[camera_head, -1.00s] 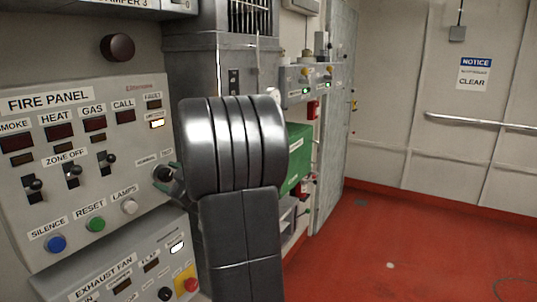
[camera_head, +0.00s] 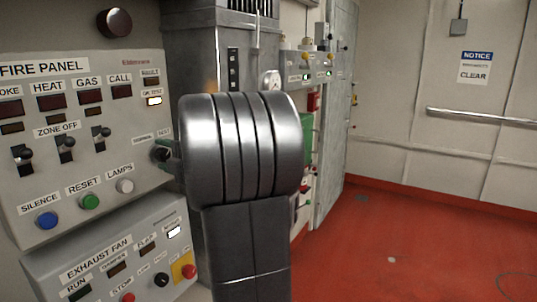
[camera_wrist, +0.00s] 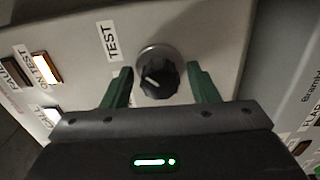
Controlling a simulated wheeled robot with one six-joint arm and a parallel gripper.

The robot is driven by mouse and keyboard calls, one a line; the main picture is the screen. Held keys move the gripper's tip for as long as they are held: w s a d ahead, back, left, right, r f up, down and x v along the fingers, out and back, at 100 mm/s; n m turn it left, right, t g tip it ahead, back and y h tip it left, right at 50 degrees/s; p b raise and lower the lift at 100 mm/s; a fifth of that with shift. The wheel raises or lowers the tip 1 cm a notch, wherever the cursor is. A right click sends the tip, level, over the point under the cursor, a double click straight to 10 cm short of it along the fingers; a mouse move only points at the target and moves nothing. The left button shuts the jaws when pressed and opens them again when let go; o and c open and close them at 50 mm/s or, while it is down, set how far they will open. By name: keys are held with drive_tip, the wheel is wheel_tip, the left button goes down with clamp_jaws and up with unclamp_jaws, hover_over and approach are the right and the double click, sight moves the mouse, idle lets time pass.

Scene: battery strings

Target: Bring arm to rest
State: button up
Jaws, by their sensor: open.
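My gripper (camera_wrist: 160,70) is open. In the wrist view its two green fingers stand on either side of a black rotary knob (camera_wrist: 158,82), with a gap showing on both sides. The knob has a pale pointer mark and sits by the TEST label (camera_wrist: 112,42). Beside it the ON TEST lamp (camera_wrist: 47,69) is lit. In the head view my grey arm (camera_head: 240,150) stands in front of the right edge of the fire panel (camera_head: 80,130). The gripper is mostly hidden there, with a finger showing close to the knob (camera_head: 159,154).
The exhaust fan panel (camera_head: 115,255) lies below the fire panel, with a red button on a yellow plate (camera_head: 186,270). A metal column (camera_head: 205,60) and a gauge (camera_head: 270,80) stand behind my arm. Open red floor (camera_head: 400,250) lies to the right.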

drive_tip(key=n+b, duration=0.2)
drive_tip(key=n, duration=0.3)
drive_tip(key=shift+n, duration=0.4)
drive_tip(key=shift+d, duration=0.1)
